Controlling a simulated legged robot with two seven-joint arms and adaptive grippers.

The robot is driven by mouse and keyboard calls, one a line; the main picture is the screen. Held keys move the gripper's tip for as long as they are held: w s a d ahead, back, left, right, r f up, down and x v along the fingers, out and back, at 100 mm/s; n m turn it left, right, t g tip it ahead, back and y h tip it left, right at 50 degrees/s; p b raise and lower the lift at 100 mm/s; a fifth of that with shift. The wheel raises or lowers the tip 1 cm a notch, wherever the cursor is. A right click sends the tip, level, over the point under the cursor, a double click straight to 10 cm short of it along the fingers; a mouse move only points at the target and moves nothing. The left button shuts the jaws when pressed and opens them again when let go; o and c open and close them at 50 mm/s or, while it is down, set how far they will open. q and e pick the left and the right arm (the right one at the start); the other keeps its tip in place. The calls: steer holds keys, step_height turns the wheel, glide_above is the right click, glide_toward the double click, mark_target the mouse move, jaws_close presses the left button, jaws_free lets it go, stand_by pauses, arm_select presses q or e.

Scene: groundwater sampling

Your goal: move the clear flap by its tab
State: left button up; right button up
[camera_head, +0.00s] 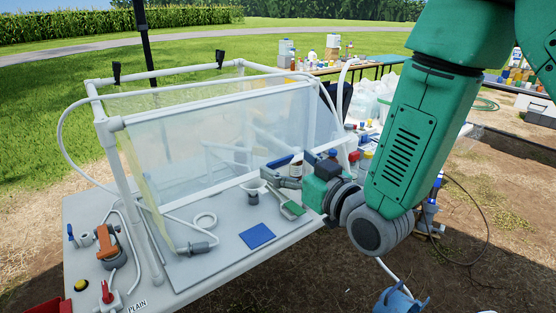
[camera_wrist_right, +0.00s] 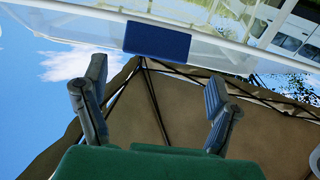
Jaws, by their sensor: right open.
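The clear flap (camera_head: 205,135) is a translucent sheet on the front of a white pipe frame over the grey table. A blue tab (camera_wrist_right: 157,40) shows on the flap's pale edge in the right wrist view. In the head view a small blue piece (camera_head: 279,161), apparently this tab, is by my right fingers. My right gripper (camera_head: 270,177) is at the flap's lower right. Its two fingers (camera_wrist_right: 155,105) are apart and empty, with the tab beyond the gap, not between the fingertips. My left gripper is not in view.
An orange-handled valve (camera_head: 106,243) is at left. White tubing loops around the frame. Bottles crowd the area behind my right arm.

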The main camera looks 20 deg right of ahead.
mark_target(285, 159)
steer(key=x, duration=0.2)
steer(key=shift+w, duration=0.6)
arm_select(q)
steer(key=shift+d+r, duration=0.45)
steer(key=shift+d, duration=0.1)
arm_select(e)
steer(key=shift+w+d+f, duration=0.1)
steer(key=shift+w+d, duration=0.1)
steer(key=shift+d, duration=0.25)
